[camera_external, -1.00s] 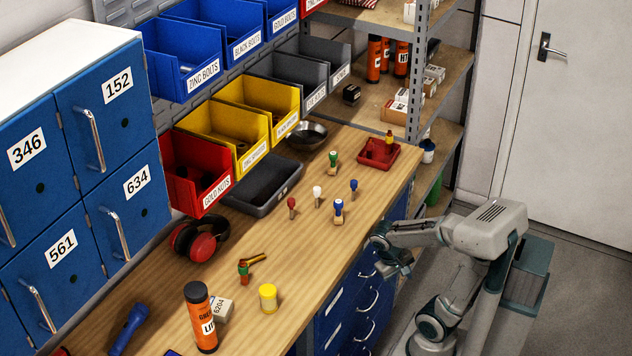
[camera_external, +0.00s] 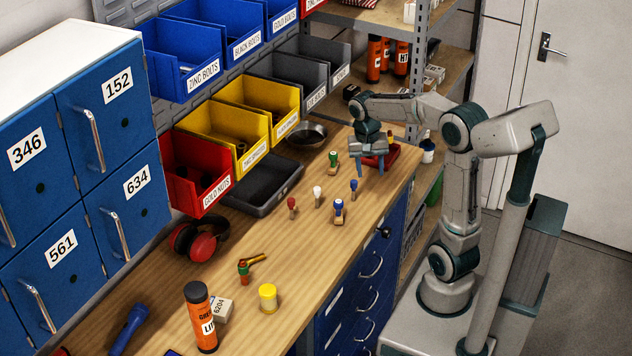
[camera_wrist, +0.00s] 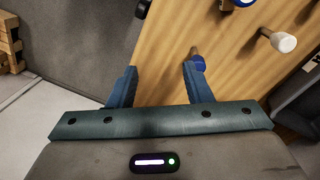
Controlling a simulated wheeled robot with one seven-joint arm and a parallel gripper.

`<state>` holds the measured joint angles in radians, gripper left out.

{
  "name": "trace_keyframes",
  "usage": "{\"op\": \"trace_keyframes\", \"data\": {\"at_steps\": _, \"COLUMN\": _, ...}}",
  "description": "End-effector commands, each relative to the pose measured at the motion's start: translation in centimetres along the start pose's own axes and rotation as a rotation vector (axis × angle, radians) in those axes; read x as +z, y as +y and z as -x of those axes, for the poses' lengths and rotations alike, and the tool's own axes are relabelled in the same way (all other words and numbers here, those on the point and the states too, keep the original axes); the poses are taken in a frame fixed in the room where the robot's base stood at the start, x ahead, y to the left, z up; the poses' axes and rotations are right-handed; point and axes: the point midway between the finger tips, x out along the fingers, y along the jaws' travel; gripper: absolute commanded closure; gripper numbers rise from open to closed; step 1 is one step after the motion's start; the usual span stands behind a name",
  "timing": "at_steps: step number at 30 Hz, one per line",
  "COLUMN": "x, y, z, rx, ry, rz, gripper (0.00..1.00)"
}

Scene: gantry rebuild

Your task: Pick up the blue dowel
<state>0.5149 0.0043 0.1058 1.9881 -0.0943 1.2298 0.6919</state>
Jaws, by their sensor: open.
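The blue dowel (camera_external: 354,186) stands upright on the wooden bench (camera_external: 310,245), with a blue head on a thin stem. It also shows in the wrist view (camera_wrist: 198,64), right by the tip of the right finger; I cannot tell whether they touch. My gripper (camera_external: 370,170) points down over the bench's right part, open and empty, a little right of the dowel in the external view. Its two blue fingers show in the wrist view (camera_wrist: 159,70), with bare bench and floor between them.
Close to the dowel stand a white-headed dowel (camera_external: 317,191), a red-headed one (camera_external: 291,203), a blue-topped piece on a wooden block (camera_external: 338,208) and a green-topped one (camera_external: 333,159). A red tray (camera_external: 396,155) lies behind my gripper.

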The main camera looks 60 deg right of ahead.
Motion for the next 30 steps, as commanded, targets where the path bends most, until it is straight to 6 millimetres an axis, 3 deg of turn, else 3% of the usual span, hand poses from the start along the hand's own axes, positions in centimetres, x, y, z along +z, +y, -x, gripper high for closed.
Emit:
{"op": "trace_keyframes", "data": {"at_steps": 1, "x": -0.7, "y": -0.8, "z": 2.4, "rx": -0.030, "ry": 0.002, "rz": 0.004, "gripper": 0.55}}
{"op": "trace_keyframes", "data": {"at_steps": 3, "x": -1.4, "y": -1.8, "z": 3.8, "rx": -0.065, "ry": 0.004, "rz": 0.008, "gripper": 0.55}}
{"op": "trace_keyframes", "data": {"at_steps": 9, "x": -2.5, "y": -3.4, "z": 5.1, "rx": -0.116, "ry": 0.008, "rz": 0.016, "gripper": 0.55}}
{"op": "trace_keyframes", "data": {"at_steps": 11, "x": -2.5, "y": -3.5, "z": 4.6, "rx": -0.118, "ry": 0.007, "rz": 0.016, "gripper": 0.55}}
{"op": "trace_keyframes", "data": {"at_steps": 21, "x": -2.5, "y": -4.2, "z": -1.8, "rx": -0.116, "ry": 0.006, "rz": 0.016, "gripper": 0.55}}
{"op": "trace_keyframes", "data": {"at_steps": 30, "x": -2.3, "y": -4.5, "z": -4.2, "rx": -0.116, "ry": 0.006, "rz": 0.016, "gripper": 0.55}}
